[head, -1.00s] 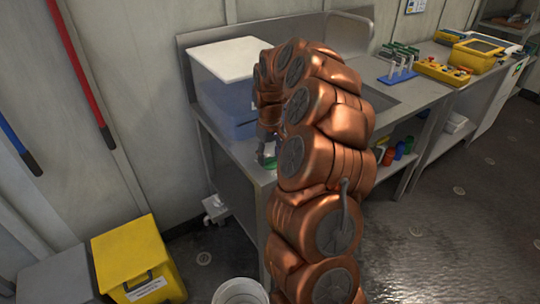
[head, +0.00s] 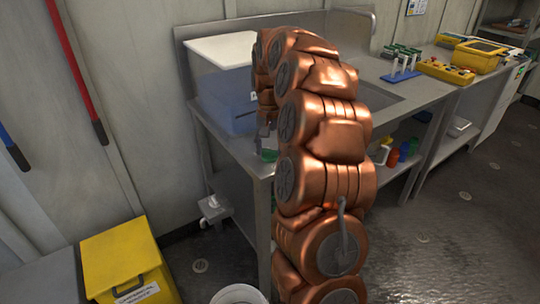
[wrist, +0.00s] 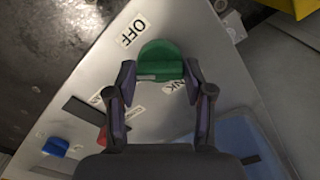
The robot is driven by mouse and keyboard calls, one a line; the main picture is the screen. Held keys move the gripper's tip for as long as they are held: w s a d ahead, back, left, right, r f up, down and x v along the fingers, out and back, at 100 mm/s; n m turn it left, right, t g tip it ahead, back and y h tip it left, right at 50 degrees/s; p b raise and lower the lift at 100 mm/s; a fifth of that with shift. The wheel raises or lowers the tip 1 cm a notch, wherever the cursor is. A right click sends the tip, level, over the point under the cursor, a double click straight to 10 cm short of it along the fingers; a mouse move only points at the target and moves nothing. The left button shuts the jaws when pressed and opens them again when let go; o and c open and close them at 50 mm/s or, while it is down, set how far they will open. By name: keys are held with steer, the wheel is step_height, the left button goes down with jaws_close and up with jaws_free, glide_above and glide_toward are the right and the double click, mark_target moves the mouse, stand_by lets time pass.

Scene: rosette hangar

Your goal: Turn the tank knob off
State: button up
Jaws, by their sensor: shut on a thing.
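The green knob (wrist: 161,58) is on the steel counter's corner, with an "OFF" label (wrist: 135,33) to its upper left in the wrist view. A label partly hidden by my right finger ends in "NK". My gripper (wrist: 160,76) is shut on the green knob, one finger on each side. In the head view a bit of the green knob (head: 269,155) shows at the counter corner, below my gripper (head: 266,140), which is small and partly hidden by my arm. I cannot tell which way the knob points.
Blue (wrist: 55,146) and red (wrist: 102,135) knobs sit nearby on the counter. A translucent blue tank (head: 226,105) with a white lid stands against the back wall. A yellow bin (head: 125,260) and a white bucket (head: 239,294) are on the floor at the front.

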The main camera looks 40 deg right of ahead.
mark_target(270, 149)
steer(key=m+b, duration=0.3)
steer(key=m, duration=0.2)
steer(key=shift+w+d+m, duration=0.1)
steer(key=shift+m, duration=0.2)
steer(key=shift+m+b, duration=0.9)
steer(key=shift+m, duration=1.3)
steer(key=o, duration=1.2)
steer(key=shift+c, duration=0.2)
steer(key=shift+r, duration=0.1)
steer(key=shift+r, duration=3.6)
